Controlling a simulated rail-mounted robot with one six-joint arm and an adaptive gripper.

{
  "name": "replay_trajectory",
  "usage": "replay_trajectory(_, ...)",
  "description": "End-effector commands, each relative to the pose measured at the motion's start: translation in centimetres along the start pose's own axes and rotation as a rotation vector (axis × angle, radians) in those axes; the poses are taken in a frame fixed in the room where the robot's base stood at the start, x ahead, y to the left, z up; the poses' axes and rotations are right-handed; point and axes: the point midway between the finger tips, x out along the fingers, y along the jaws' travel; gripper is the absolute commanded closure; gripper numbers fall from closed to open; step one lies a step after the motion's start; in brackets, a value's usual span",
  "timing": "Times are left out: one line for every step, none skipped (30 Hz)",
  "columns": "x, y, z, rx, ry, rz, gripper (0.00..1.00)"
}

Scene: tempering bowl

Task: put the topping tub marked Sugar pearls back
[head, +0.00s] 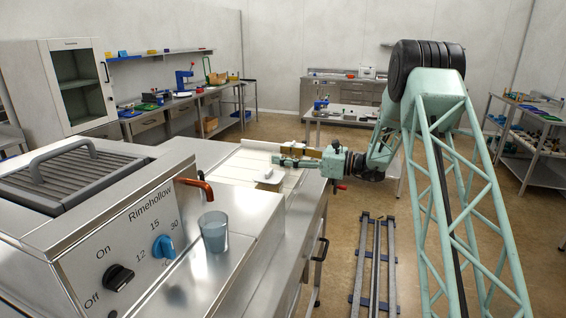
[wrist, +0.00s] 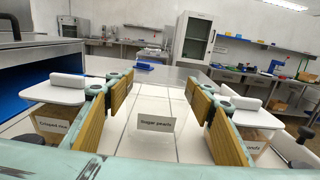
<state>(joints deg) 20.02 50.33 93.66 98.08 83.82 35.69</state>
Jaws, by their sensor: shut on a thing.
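My gripper (head: 290,160) is over the white tray at the back of the steel counter, and in the wrist view its yellow-padded fingers (wrist: 160,105) stand apart on either side of a label. That label reads Sugar pearls and marks the Sugar pearls tub (wrist: 157,124), held between the fingers. The tub's pale body is hard to tell from the white surface behind it, and its base cannot be made out. Another lidded tub (wrist: 252,134) stands to the right.
The white tray (head: 236,165) lies on the steel counter. A Rimehollow machine (head: 130,235) with knobs, a copper spout and a blue-grey cup (head: 213,232) fill the near left. A blue-lined opening (wrist: 40,85) is at the left in the wrist view.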

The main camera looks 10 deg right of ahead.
Motion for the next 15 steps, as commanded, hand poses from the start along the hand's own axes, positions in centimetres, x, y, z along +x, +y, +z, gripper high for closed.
replay_trajectory(0.0, 0.0, -0.7, 0.001, 0.000, 0.000, 0.65)
replay_trajectory(0.0, 0.0, -1.0, 0.001, 0.000, 0.000, 0.65)
replay_trajectory(0.0, 0.0, -1.4, 0.001, 0.000, 0.000, 0.65)
replay_trajectory(0.0, 0.0, -1.6, 0.001, 0.000, 0.000, 0.65)
replay_trajectory(0.0, 0.0, -1.8, 0.001, 0.000, 0.000, 0.65)
replay_trajectory(0.0, 0.0, -2.0, 0.001, 0.000, 0.000, 0.65)
replay_trajectory(0.0, 0.0, -2.1, 0.000, 0.000, 0.000, 0.65)
replay_trajectory(0.0, 0.0, -2.1, 0.000, 0.000, 0.000, 0.65)
replay_trajectory(0.0, 0.0, -2.2, 0.000, 0.000, 0.000, 0.65)
replay_trajectory(0.0, 0.0, -2.2, 0.000, 0.000, 0.000, 0.65)
replay_trajectory(0.0, 0.0, -2.2, 0.000, 0.000, 0.000, 0.65)
replay_trajectory(0.0, 0.0, -2.1, 0.000, 0.000, 0.000, 0.65)
replay_trajectory(0.0, 0.0, -2.1, 0.000, 0.000, 0.000, 0.65)
replay_trajectory(0.0, 0.0, -2.1, 0.000, 0.000, 0.000, 0.65)
replay_trajectory(0.0, 0.0, -2.1, 0.000, 0.000, 0.000, 0.65)
